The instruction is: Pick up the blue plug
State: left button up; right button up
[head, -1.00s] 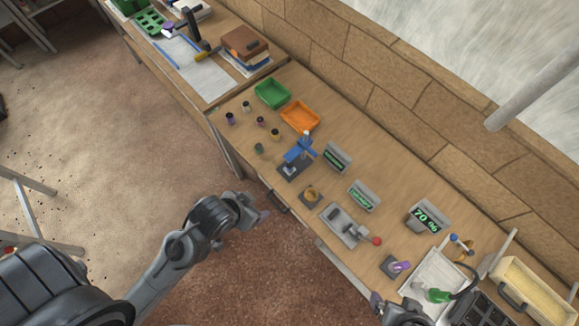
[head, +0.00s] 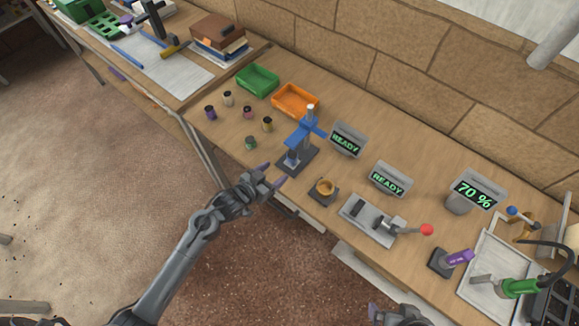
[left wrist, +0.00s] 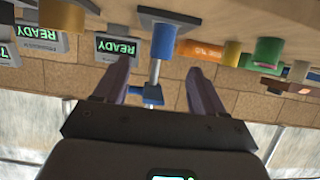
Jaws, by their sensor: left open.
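A blue cylinder (left wrist: 163,42) stands on the dark base of the blue-armed press (head: 309,130). I cannot tell whether it is the blue plug or a part of the press. In the left wrist view, which is upside down, it lies beyond and between my fingers. My left gripper (head: 272,177) is open and empty, just off the table's front edge near the press base. Small capped cylinders stand left of the press: green (head: 251,143), yellow (head: 267,125), pink (head: 247,112), white (head: 228,98) and purple (head: 210,112). My right gripper (head: 386,314) is cut off at the bottom edge.
A green tray (head: 258,92) and an orange tray (head: 294,114) lie behind the cylinders. The wall closes off the back.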

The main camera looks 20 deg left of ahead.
aim_at(289, 160)
pick_arm(q)
jog(key=shift+b+x, duration=0.3)
jog(key=shift+x, duration=0.6)
jog(key=x, duration=0.4)
jog(key=shift+w+r+b, duration=0.15)
jog(key=shift+w+b, duration=0.2)
jog(key=shift+w+d+f, duration=0.1)
jog(key=shift+w+f, duration=0.1)
jog(key=shift+w, duration=0.15)
jog(key=shift+b+x, duration=0.55)
jog(key=shift+x, duration=1.7)
jog(key=c, duration=1.1)
jog(key=shift+c, duration=0.2)
jog(key=shift+r, duration=0.15)
